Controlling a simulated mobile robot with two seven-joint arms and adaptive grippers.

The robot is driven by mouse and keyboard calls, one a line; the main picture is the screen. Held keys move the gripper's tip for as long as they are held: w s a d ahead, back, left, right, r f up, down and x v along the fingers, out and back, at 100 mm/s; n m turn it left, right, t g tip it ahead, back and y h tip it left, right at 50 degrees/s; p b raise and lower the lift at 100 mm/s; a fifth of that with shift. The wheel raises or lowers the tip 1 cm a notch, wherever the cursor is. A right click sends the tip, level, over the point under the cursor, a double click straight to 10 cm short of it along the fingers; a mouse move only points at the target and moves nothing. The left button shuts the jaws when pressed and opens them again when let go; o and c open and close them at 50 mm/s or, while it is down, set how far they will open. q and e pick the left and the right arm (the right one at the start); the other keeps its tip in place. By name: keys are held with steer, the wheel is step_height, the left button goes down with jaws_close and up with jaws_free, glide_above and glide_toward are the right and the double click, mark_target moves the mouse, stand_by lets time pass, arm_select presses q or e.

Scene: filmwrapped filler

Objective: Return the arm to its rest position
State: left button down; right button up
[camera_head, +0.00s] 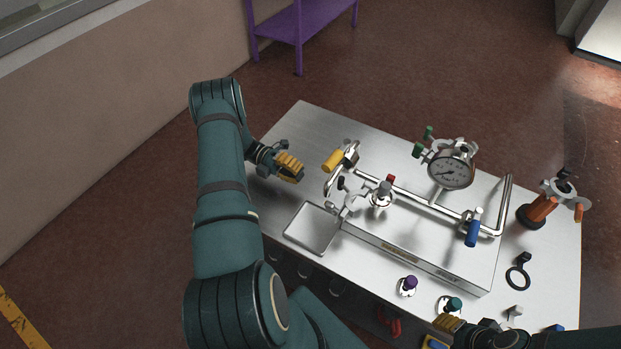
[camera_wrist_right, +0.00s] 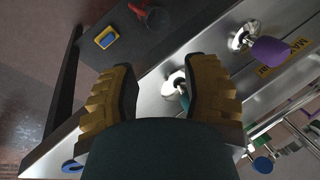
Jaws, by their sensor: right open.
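My left arm (camera_head: 222,190) reaches in from the left, bent at the elbow. My left gripper (camera_head: 290,167), with yellow ribbed fingers, hangs over the left part of the steel table (camera_head: 300,118); its jaw gap does not show clearly. My right gripper (camera_head: 449,322) is at the table's front right edge, close to a teal-knobbed fitting (camera_head: 453,304). In the right wrist view its yellow fingers are spread apart and empty (camera_wrist_right: 158,75). The teal knob (camera_wrist_right: 184,102) shows between them, partly hidden by my gripper; contact cannot be told.
A pipe assembly with a pressure gauge (camera_head: 451,170) fills the table's middle. A purple-knobbed fitting (camera_head: 408,284) stands left of the teal one. An orange-handled item (camera_head: 540,208) stands at the right. A shallow tray (camera_head: 313,229) is front left. A purple shelf (camera_head: 300,24) stands behind.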

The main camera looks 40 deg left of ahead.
arm_select(q)
steer(key=shift+s+a, duration=0.1)
steer(key=shift+a, duration=0.3)
